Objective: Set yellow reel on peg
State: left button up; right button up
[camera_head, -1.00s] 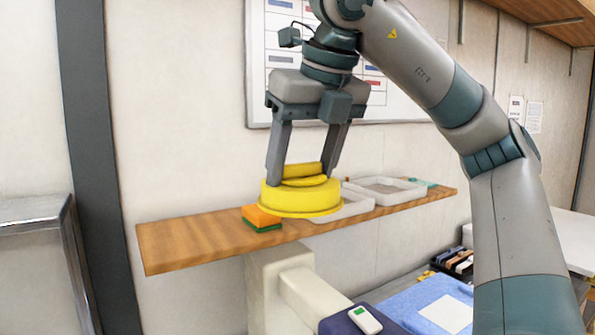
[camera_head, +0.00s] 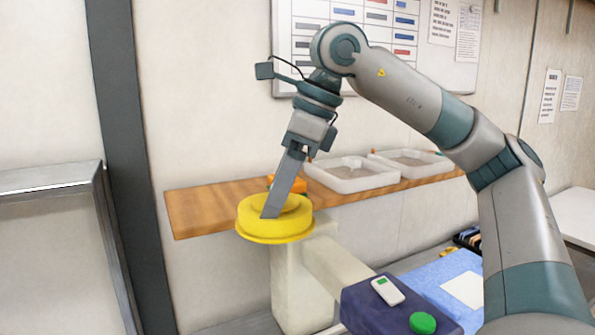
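The yellow reel (camera_head: 274,229) is a wide, low round piece with a raised rim. It hangs in front of the wooden shelf, roughly level. My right gripper (camera_head: 272,212), on the arm from the right, reaches down into the reel from above, seen side-on. One finger shows clearly; the other is mostly hidden behind it. The reel has moved with the gripper, so the fingers hold it. I cannot make out a peg; the reel covers part of the view below it. My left gripper is not in view.
The wooden shelf (camera_head: 205,212) carries an orange block (camera_head: 271,180), partly hidden, and two pale trays (camera_head: 352,180). Below stands a cream post (camera_head: 298,285) with a side arm to a dark blue box (camera_head: 375,308). A metal-edged unit (camera_head: 60,180) stands at left.

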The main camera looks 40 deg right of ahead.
jog(key=a+f+n+g+h, duration=0.1)
jog(key=a+f+n, duration=0.3)
jog(key=f+n, duration=0.4)
jog(key=a+f+n+g+h, duration=0.1)
jog(key=a+f+n+g, duration=0.3)
jog(key=f+n, duration=0.5)
jog(key=w+a+f+n+g+h, duration=0.1)
jog(key=a+f+n, duration=0.3)
jog(key=f+n, duration=0.4)
jog(key=shift+a+f+n+g, duration=0.15)
jog(key=shift+a+n+g, duration=0.2)
jog(key=shift+n+g, duration=0.45)
